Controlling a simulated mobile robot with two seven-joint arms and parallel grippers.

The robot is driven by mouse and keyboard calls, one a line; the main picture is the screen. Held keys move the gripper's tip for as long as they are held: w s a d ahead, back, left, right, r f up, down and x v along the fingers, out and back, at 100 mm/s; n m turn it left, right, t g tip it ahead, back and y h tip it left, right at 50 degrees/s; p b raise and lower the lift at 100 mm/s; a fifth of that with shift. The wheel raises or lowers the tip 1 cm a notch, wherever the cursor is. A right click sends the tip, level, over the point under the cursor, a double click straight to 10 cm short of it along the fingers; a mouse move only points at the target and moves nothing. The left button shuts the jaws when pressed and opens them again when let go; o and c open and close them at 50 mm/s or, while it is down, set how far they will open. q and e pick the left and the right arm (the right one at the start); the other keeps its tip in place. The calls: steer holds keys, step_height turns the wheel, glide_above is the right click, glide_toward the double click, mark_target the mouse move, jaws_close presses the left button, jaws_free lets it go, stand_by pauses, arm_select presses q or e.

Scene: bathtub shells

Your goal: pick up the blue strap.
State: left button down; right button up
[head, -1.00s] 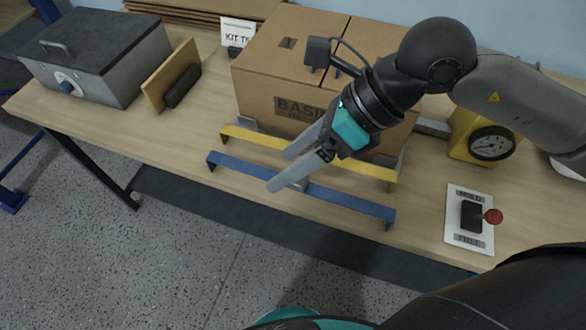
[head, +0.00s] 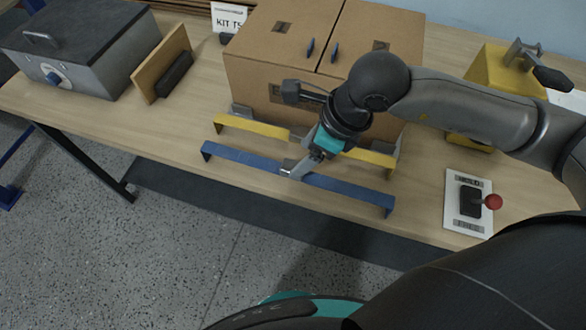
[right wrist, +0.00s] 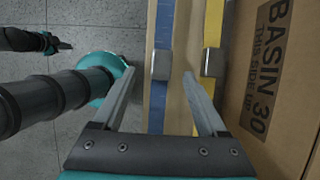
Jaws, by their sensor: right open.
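The blue strap (head: 345,188) is a long flat bar with bent-down ends, lying along the table's front edge. My right gripper (head: 290,172) is at the strap's middle, its fingers pointing down at it. In the right wrist view my right gripper (right wrist: 159,76) is open, and the blue strap (right wrist: 156,118) with a grey block (right wrist: 161,66) on it runs between the two fingers. I cannot tell whether they touch it. A small dark and teal tip at upper left in that view seems to be my left gripper (right wrist: 62,45); its jaws are unclear.
A yellow strap (head: 245,124) lies parallel just behind, close to the right finger in the wrist view. Behind it stands a large cardboard box (head: 260,85). A red-knobbed lever plate (head: 454,208) is at right, a grey lidded box (head: 115,75) at left.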

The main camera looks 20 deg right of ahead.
mark_target(293, 166)
steer(key=x, duration=0.5)
steer(key=shift+d+f, duration=0.1)
steer(key=shift+d, duration=0.05)
steer(key=shift+c, duration=0.2)
jaws_close()
